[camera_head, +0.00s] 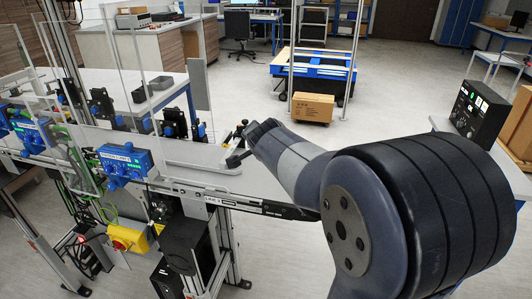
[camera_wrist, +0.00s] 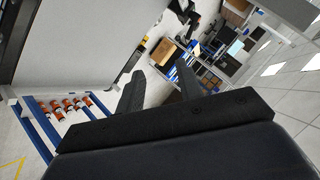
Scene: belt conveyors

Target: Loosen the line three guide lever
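In the head view, the line three conveyor carries a "LINE 3" label (camera_head: 212,200) on its side rail. A small dark upright part (camera_head: 240,130) stands at the conveyor's far edge; I cannot tell whether it is the guide lever.
Blue control boxes (camera_head: 125,163) and clear guard panels (camera_head: 155,75) line the conveyors at left. A yellow switch box (camera_head: 128,238) hangs below. A black box (camera_head: 477,110) stands at right. A blue cart (camera_head: 310,68) and a cardboard box (camera_head: 312,107) stand behind on open floor.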

